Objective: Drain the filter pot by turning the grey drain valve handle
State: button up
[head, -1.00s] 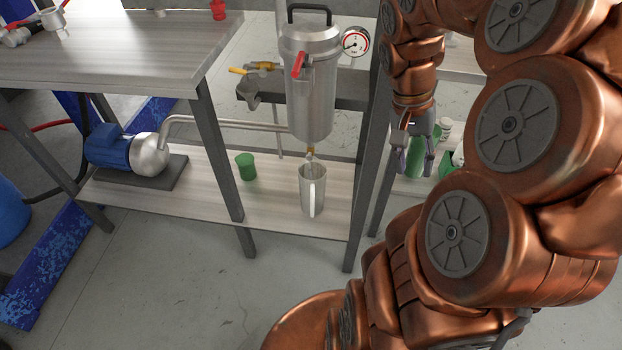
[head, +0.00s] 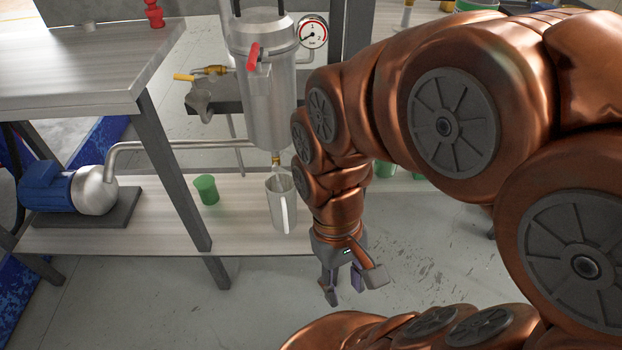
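The filter pot (head: 268,105) is a tall silver cylinder with a red handle (head: 253,56) on its front. A small brass drain outlet (head: 276,159) sits under its base. The grey drain valve handle is too small to make out clearly there. A metal jug (head: 279,212) stands upright on the lower shelf, right below the outlet. My gripper (head: 348,291) points down in front of the shelf, to the right of and nearer than the jug. Its fingers are apart with nothing between them, and it touches nothing that I can see.
A green cup (head: 206,189) stands on the lower shelf (head: 160,232) left of the jug. A blue pump (head: 50,186) is farther left. A pressure gauge (head: 312,33) is beside the pot. A table leg (head: 180,180) stands at the front left. Floor around my gripper is clear.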

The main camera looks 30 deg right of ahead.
aim_at(275, 168)
jog(key=z, duration=1.65)
jog(key=k, duration=1.3)
jog(key=u, duration=1.55)
jog(key=i, duration=0.5)
